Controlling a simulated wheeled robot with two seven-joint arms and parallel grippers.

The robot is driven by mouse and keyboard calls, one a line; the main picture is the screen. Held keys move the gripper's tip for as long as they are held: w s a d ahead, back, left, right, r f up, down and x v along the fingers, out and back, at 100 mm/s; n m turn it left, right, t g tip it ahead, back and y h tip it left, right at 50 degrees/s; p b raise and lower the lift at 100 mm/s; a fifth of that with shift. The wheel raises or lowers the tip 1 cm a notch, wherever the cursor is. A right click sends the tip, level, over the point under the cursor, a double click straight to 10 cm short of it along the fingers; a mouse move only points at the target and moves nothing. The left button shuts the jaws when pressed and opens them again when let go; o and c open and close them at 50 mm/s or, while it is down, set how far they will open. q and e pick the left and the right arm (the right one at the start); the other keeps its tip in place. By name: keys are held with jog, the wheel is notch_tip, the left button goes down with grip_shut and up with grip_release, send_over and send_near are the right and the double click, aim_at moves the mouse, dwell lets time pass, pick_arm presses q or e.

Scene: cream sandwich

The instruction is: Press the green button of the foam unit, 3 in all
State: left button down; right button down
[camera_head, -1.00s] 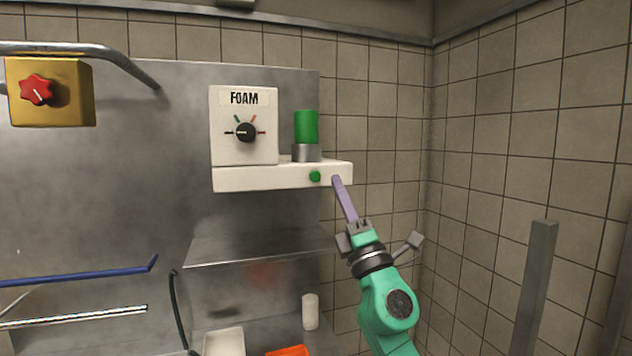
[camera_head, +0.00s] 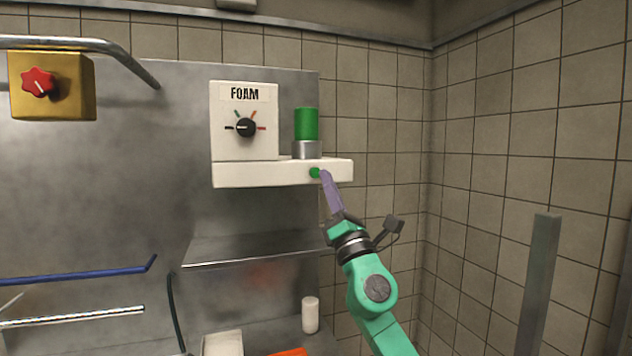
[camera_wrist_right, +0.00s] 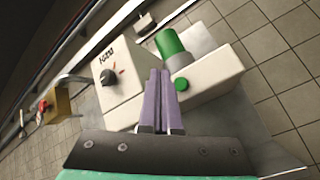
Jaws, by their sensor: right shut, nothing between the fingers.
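The foam unit (camera_head: 230,175) is a white box on the steel back wall, with a FOAM label and a black dial (camera_head: 245,127). A green cylinder on a metal collar (camera_head: 306,125) stands on its ledge. The round green button (camera_head: 314,172) is on the ledge's front face. My right gripper (camera_head: 325,174) is shut and empty, its purple fingertips at the button's right edge in the head view; I cannot tell if they touch it. In the right wrist view the fingers (camera_wrist_right: 159,75) point at the unit, with the button (camera_wrist_right: 181,85) to their right. My left gripper is not in view.
A yellow box with a red knob (camera_head: 38,82) is at the upper left. A steel shelf (camera_head: 250,250) lies below the unit. A white cylinder (camera_head: 310,315) stands lower down. A blue rod (camera_head: 80,276) is at left. The tiled wall at right is clear.

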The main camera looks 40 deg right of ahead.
aim_at(315, 172)
jog(key=w+b, duration=0.1)
jog(key=w, duration=0.1)
jog(key=w+d+b, duration=0.1)
jog(key=shift+w+d+b, duration=0.15)
jog(key=shift+w+b, duration=0.15)
jog(key=shift+w, duration=0.1)
dwell(1.6)
jog(key=shift+w+d+b, duration=0.15)
jog(key=shift+w+b, duration=0.3)
jog(key=shift+b, duration=0.05)
